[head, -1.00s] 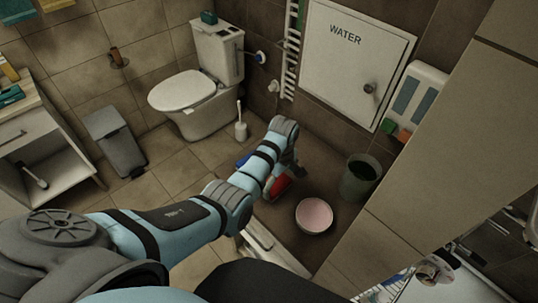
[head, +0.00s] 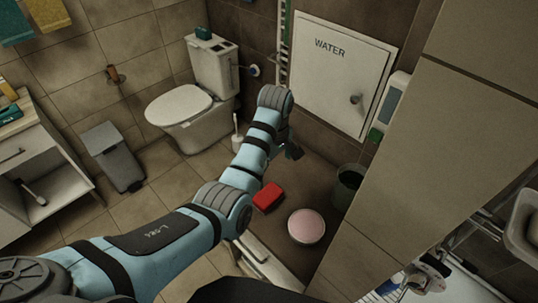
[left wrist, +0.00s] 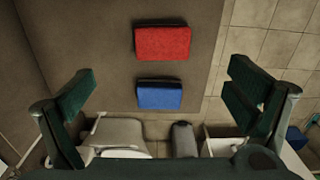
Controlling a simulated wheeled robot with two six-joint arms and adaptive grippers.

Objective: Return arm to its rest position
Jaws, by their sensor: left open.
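My left arm reaches from the lower left across the head view. Its gripper (head: 293,150) hangs above the brown floor area, in front of the water hatch. In the left wrist view the gripper (left wrist: 162,85) shows its two dark green fingers spread wide, with nothing between them. A red block-like thing (head: 268,197) lies on the brown floor, apart from the gripper; it also shows in the left wrist view (left wrist: 162,43). A blue one (left wrist: 160,95) lies beside it there; in the head view my arm seems to hide it. My right gripper is not seen.
A round pink-topped basin (head: 306,226) and a dark bin (head: 347,187) stand right of my arm. A toilet (head: 185,110), brush (head: 237,140) and pedal bin (head: 113,157) stand behind and left. A tiled wall (head: 420,180) bounds the right.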

